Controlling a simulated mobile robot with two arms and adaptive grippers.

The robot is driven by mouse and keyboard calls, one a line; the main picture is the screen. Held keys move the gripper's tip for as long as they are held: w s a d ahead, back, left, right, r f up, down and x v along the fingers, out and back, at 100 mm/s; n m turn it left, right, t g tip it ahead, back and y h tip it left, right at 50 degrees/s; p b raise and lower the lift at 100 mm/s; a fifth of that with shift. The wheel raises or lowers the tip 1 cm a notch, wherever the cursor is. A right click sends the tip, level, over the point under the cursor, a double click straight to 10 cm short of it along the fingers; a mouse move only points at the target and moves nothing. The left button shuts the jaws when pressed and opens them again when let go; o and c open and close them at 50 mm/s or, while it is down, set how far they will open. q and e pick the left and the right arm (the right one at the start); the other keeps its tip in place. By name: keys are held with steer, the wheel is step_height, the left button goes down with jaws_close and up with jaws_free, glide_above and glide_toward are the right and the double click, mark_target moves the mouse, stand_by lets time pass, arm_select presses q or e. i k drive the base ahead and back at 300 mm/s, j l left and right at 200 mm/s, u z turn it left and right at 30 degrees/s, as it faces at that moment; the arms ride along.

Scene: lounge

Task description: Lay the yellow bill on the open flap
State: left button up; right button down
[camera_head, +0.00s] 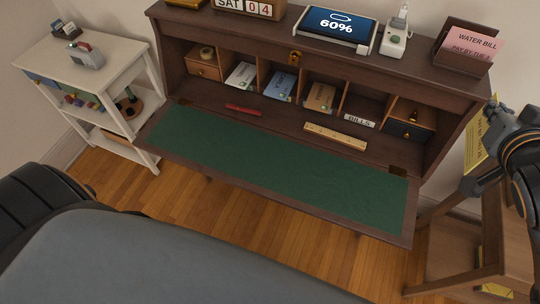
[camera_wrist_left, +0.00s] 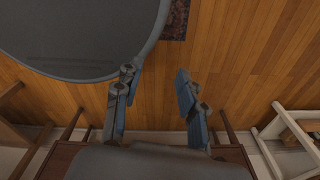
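The writing desk's open flap (camera_head: 270,165), with a green inlay, slopes out toward me in the head view, and its green surface is bare. The yellow bill (camera_head: 477,150) is a yellow sheet with dark print, tilted up on edge beside the desk's right side. My right gripper (camera_head: 478,183) appears shut on its lower part, and the arm hides some of the sheet. In the left wrist view my left gripper (camera_wrist_left: 157,92) is open and empty above the floor.
A red pen (camera_head: 243,110) and a wooden ruler (camera_head: 335,136) lie just behind the flap. A letter holder (camera_head: 462,72) with a pink water bill stands on the desk top. A wooden stand (camera_head: 460,262) is at right, a white shelf (camera_head: 92,78) at left.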

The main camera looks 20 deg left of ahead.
mark_target(305, 181)
steer(key=i+j+z, duration=0.1)
steer(key=j+z, duration=0.15)
steer(key=j, duration=0.6)
steer(key=j+z, duration=0.25)
steer(key=j, duration=0.55)
steer(key=i+j, duration=0.2)
steer(key=j+z, duration=0.05)
